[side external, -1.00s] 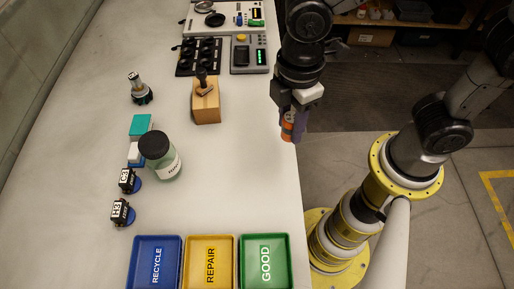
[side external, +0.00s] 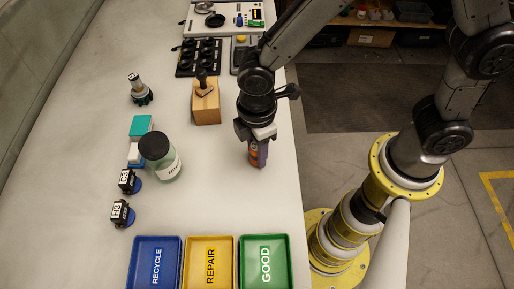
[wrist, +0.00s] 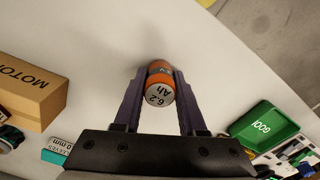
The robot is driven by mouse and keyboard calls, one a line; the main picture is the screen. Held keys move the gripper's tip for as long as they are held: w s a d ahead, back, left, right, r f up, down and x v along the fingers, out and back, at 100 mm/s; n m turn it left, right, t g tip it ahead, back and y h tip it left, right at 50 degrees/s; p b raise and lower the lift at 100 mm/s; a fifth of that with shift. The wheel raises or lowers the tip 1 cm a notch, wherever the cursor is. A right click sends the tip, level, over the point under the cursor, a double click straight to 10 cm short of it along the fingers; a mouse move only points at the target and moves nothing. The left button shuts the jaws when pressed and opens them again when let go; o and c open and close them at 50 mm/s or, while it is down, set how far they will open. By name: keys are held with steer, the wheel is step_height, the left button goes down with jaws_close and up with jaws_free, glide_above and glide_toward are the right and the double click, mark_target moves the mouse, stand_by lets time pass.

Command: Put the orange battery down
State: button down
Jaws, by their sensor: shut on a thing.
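The orange battery (wrist: 160,84) is a short cylinder with a silver end marked "6.2 Ah". My gripper (wrist: 159,97) is shut on it, with a purple finger on each side. In the side external view my gripper (side external: 258,152) points down over the right part of the white bench (side external: 225,190), and the battery (side external: 254,153) shows partly between the fingers. Whether the battery's lower end touches the bench is hard to tell.
Blue RECYCLE (side external: 135,262), yellow REPAIR (side external: 187,262) and green GOOD (side external: 286,262) trays stand at the front. Bench around the battery is clear.

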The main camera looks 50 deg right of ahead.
steer(key=shift+f, duration=0.1)
steer(key=shift+c, duration=2.4)
jaws_free()
step_height(320, 180, up, 12)
steer(key=s+d+r+m+t+y, duration=0.15)
steer(key=d+r+m, duration=0.45)
steer(key=d, duration=0.6)
steer(key=s+d+r+m+t+h, duration=0.1)
steer(key=s+d+m+t, duration=0.3)
steer(key=s+d+m, duration=0.4)
steer(key=shift+s+d, duration=0.15)
steer(key=shift+d, duration=0.85)
steer(key=shift+r+h, duration=0.1)
steer(key=shift+h, duration=0.15)
